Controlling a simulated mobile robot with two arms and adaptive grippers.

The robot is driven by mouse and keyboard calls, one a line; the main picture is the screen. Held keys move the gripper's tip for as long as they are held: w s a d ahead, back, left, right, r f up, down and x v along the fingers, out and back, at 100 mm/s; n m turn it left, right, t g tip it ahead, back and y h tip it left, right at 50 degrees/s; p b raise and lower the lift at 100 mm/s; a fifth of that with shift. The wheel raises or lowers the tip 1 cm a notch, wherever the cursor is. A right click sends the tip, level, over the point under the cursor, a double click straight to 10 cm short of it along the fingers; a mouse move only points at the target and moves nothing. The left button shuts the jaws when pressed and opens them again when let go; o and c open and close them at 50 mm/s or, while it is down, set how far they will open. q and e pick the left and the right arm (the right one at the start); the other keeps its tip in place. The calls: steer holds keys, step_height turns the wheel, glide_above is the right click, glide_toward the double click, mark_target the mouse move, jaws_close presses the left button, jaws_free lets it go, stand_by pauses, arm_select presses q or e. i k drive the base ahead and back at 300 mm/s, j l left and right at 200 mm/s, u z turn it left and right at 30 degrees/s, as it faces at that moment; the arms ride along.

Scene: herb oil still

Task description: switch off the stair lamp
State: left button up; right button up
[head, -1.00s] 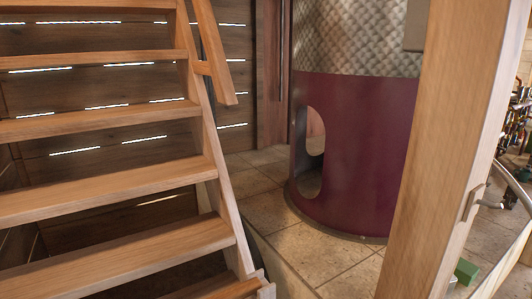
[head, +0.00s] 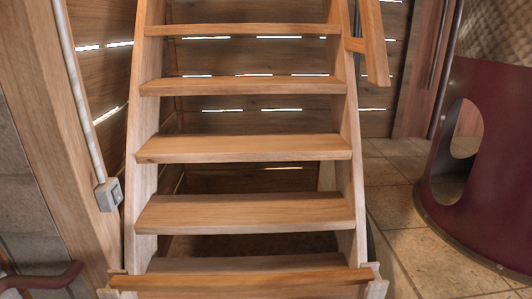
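A small grey switch box (head: 109,194) sits at the lower end of a pale conduit (head: 80,92) on the wooden post left of the stairs. Its lever or button position is too small to tell. The wooden stairs (head: 245,149) rise in the middle of the head view. No lamp shows in this view. Neither of my grippers is in view.
A wooden bar (head: 240,280) crosses the front of the stairs low down. A dark red still body (head: 485,150) with an oval opening stands on the right. Stone tile floor (head: 400,215) lies between it and the stairs. A dark red curved bar (head: 45,279) shows at bottom left.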

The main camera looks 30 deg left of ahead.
mark_target(117, 195)
steer(key=u, duration=2)
